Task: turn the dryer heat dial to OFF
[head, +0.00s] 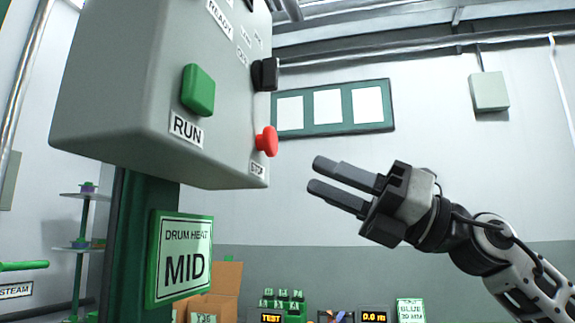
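A grey control box (110,90) fills the upper left of the head view. A black dial (264,74) sticks out of its face near the right edge, with small labels beside it that are too small and slanted to read surely. A green-framed sign (181,257) below the box reads DRUM HEAT MID. My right gripper (316,175) is to the right of the box and lower than the dial, pointing left. Its two fingers are apart with a narrow gap and nothing between them. It touches nothing. My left gripper is out of view.
A green RUN button (198,90) and a red STOP button (267,141) stick out from the box, the red one below the dial. A green post (140,215) stands under the box. Cardboard boxes (222,290) and displays are low in the background. Open air lies between gripper and box.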

